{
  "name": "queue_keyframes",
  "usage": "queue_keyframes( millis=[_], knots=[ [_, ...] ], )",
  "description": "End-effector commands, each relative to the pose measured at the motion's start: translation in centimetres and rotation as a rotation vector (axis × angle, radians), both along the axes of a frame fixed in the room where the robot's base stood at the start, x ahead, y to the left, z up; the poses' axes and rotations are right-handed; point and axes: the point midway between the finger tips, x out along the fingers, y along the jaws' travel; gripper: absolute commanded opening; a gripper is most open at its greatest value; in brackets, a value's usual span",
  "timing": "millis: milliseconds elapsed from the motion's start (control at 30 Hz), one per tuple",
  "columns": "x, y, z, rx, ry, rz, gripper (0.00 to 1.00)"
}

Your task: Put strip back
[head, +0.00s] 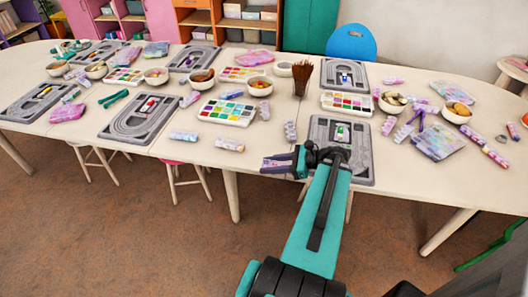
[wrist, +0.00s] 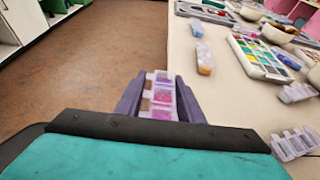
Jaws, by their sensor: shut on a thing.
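My gripper (head: 283,163) is shut on a small clear compartment strip (head: 271,166) with pink and purple contents, at the table's front edge. In the wrist view the strip (wrist: 161,98) sits between the two purple-grey fingers, with its far end sticking out past them. The wrist view looks along the table edge, with floor left of the strip. Part of the strip is hidden by the fingers. I cannot tell whether it touches the table.
A grey bead board (head: 360,172) lies right of my gripper, partly behind my arm. Another clear strip (head: 290,132) lies behind. A colored bead tray (head: 226,112), wrapped rolls (head: 229,145) and bowls (head: 260,87) spread across the table (head: 262,146). Bare table shows left of my gripper.

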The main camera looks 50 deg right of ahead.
Motion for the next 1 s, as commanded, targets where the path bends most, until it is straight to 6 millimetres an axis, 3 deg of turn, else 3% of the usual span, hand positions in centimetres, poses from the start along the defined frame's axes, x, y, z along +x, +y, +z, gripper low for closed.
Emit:
queue_keyframes(
  millis=[1000],
  knots=[
    [0.87,-0.69,-0.45,-0.002,-0.001,0.000,0.12]
  ],
)
